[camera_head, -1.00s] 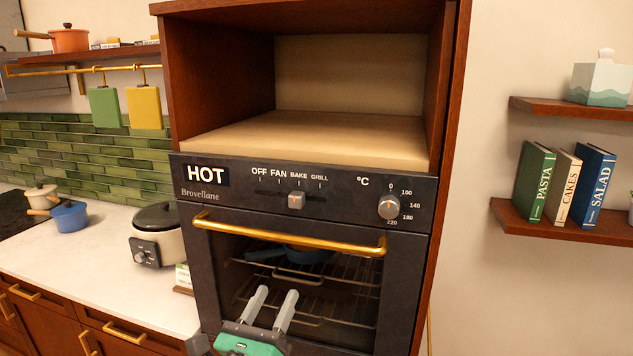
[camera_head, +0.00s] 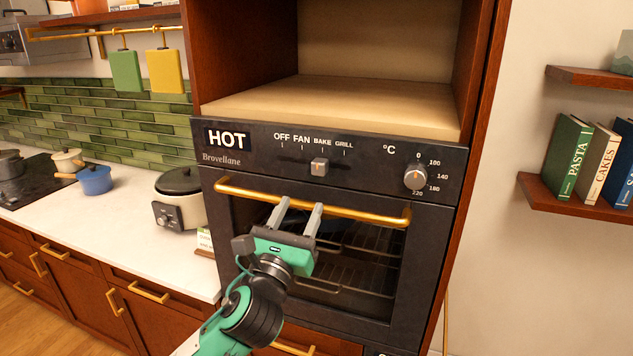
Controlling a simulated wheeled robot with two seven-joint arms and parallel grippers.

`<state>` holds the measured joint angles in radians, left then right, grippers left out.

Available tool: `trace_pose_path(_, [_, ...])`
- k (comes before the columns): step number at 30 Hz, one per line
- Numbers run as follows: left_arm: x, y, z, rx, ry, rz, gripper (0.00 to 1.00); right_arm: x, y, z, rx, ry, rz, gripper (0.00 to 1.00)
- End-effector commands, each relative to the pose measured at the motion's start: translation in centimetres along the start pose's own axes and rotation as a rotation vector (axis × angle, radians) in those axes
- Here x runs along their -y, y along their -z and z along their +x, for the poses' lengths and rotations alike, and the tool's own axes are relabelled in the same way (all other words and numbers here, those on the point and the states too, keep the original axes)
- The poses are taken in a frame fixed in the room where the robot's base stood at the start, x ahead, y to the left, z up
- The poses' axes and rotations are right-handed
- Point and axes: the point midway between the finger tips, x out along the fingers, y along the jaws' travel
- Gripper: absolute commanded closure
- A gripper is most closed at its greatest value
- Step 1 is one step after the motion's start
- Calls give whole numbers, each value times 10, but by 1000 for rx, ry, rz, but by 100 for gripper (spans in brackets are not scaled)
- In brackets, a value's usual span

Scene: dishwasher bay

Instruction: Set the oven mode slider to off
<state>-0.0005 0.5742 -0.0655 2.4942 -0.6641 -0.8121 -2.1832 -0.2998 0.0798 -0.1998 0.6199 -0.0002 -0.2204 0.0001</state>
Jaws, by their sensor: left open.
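The oven mode slider (camera_head: 319,168) is a small silvery knob on the dark oven control panel (camera_head: 255,172). It sits below the BAKE mark, to the right of the OFF label (camera_head: 282,137) and the FAN label. My left gripper (camera_head: 300,206), green with two grey fingers, is open and empty. Its fingers point up toward the panel and overlap the gold oven handle in the picture, below and slightly left of the slider. I cannot tell whether they touch the handle. My right gripper is not in view.
The gold handle bar (camera_head: 350,213) runs across the oven door just below the panel. A round temperature knob (camera_head: 415,177) is to the right of the slider. A HOT sign (camera_head: 226,139) is at the panel's left. A cooker (camera_head: 180,199) stands on the white counter at left.

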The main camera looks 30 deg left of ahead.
Motion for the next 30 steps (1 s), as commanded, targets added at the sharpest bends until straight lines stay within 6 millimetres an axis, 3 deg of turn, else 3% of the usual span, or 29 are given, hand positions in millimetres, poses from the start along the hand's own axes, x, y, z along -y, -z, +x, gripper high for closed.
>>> trace_pose_path(4, [0,-1,19,3,-1,1,51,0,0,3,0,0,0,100])
trace_pose_path(9, [0,-6,57,0,-3,-1,51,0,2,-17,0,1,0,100])
trace_pose_path(15, [0,-4,88,-1,-1,-1,51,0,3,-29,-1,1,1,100])
trace_pose_path(21, [0,-2,101,0,0,-1,51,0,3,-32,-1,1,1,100])
trace_pose_path(30, [0,-1,102,0,0,0,53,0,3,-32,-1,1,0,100])
